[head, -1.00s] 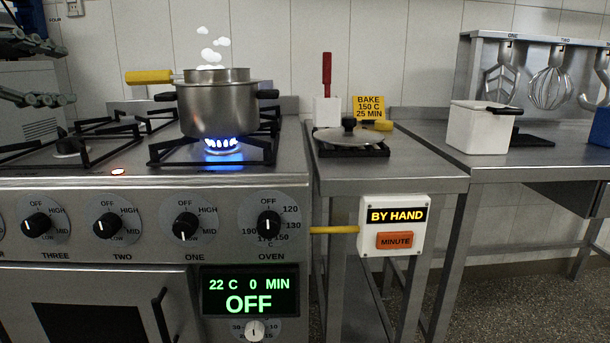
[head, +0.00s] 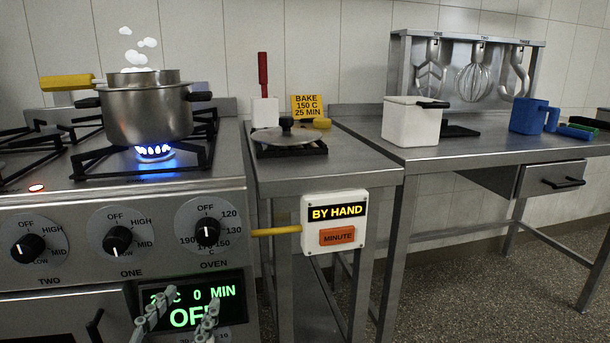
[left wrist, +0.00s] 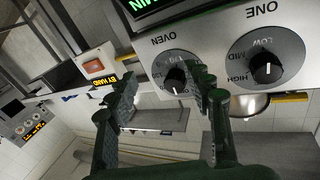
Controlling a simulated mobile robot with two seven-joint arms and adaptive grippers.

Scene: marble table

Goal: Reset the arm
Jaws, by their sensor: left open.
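My left gripper (head: 180,318) is low in the head view, in front of the oven's green display (head: 222,297). Its two fingers are apart with nothing between them. In the left wrist view the open fingers (left wrist: 163,92) frame the area by the oven knob (left wrist: 175,77), and the right finger partly overlaps the stove panel. I cannot tell whether it touches the panel. The display reads 0 MIN and OFF, partly hidden by the fingers. My right gripper is not in view.
A steaming pot (head: 147,112) stands over a lit blue burner (head: 154,153). A BY HAND box (head: 335,222) with an orange MINUTE button juts out on a yellow bar. Floor shows at right.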

